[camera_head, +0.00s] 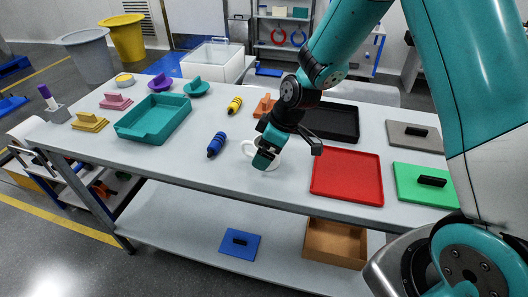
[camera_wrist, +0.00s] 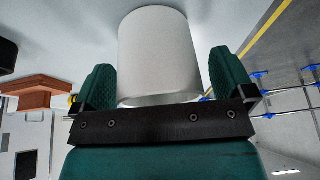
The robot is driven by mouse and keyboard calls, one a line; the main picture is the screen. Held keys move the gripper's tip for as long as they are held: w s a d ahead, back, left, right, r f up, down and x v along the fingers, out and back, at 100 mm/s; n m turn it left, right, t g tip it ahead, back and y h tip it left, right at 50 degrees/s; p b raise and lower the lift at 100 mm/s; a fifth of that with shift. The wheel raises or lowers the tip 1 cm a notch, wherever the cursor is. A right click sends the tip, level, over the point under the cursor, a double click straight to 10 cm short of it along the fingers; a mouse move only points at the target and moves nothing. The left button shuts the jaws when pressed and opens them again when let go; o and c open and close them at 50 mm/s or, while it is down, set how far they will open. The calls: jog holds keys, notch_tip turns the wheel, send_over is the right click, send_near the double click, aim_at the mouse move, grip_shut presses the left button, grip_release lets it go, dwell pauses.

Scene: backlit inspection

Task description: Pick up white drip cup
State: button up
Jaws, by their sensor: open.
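In the wrist view the white cup (camera_wrist: 158,55) fills the space between the two teal fingers. My gripper (camera_head: 290,155) is at the cup in the head view. In the wrist view my gripper (camera_wrist: 160,88) is open, with one finger on each side of the cup. A gap shows between the cup and the right finger; the left finger is closer to the cup's side.
A blue bottle-like piece (camera_head: 216,144) lies left of the cup, and a red tray (camera_head: 347,176) is to the right. A black tray (camera_head: 332,122) and an orange piece (camera_head: 264,105) are behind. A teal tray (camera_head: 153,119) stands further left. The table's front edge is close to the cup.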

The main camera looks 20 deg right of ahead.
jog(key=c, duration=0.9)
jog(key=shift+r, duration=0.1)
